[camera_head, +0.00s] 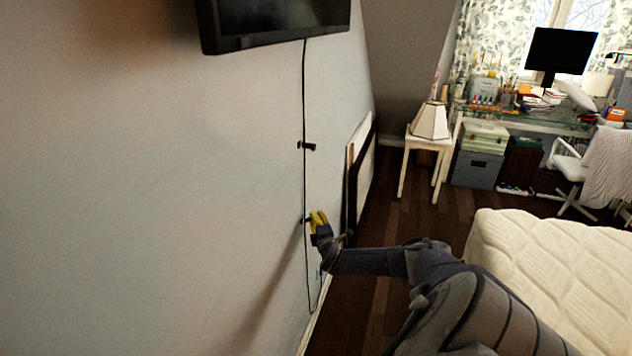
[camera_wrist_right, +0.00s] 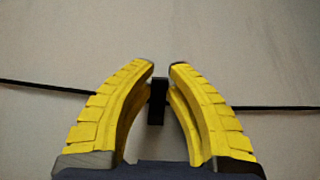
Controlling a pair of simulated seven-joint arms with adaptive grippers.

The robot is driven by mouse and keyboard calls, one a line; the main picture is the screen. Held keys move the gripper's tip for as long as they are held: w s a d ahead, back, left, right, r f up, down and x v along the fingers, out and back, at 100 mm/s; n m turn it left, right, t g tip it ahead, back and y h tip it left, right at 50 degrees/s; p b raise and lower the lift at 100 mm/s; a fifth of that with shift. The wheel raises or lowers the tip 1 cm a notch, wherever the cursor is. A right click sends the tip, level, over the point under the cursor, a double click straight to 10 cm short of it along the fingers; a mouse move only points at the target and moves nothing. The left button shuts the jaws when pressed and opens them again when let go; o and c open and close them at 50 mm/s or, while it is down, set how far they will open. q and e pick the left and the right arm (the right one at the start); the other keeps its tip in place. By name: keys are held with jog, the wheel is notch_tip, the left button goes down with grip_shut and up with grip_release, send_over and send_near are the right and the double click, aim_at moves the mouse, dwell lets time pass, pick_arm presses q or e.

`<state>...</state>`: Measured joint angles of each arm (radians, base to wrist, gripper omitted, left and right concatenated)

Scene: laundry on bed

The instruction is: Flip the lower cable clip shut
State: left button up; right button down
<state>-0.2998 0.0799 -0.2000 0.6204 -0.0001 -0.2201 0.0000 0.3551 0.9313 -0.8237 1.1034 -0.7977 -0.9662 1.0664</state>
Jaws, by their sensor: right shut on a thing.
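The black cable (camera_head: 304,100) hangs down the wall from the screen and crosses the right wrist view (camera_wrist_right: 50,87) sideways. The lower cable clip (camera_head: 306,220) is a small dark piece on the wall along the cable. In the right wrist view the dark clip (camera_wrist_right: 157,100) stands between the yellow fingers. My right gripper (camera_head: 317,217) reaches to the wall at the lower clip and is shut on it; its fingertips (camera_wrist_right: 161,68) are close together. Whether the clip's flap is open or shut cannot be told. My left gripper is not in view.
An upper clip (camera_head: 307,147) sits higher on the cable, below the wall screen (camera_head: 275,22). Dark-edged panels (camera_head: 360,180) lean on the wall behind my right gripper. A bed (camera_head: 545,260) lies to the right, with a strip of wooden floor (camera_head: 435,218) between.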

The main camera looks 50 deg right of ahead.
jog(key=shift+w+d+n+t+y, duration=0.1)
jog(key=shift+w+n+t+y, duration=0.4)
jog(key=shift+n+y, duration=0.8)
jog(key=shift+w+d+n+t+y, duration=0.15)
jog(key=shift+w+n+t+y, duration=0.35)
jog(key=shift+y, duration=1.25)
jog(key=shift+w+d+n+t+y, duration=0.1)
jog(key=shift+w+n+t+y, duration=0.35)
jog(key=shift+n+y, duration=1.25)
jog(key=shift+y, duration=0.45)
jog(key=c, duration=1.3)
grip_release()
jog(key=shift+s, duration=1.1)
jog(key=shift+s+a, duration=0.1)
jog(key=shift+s, duration=4.85)
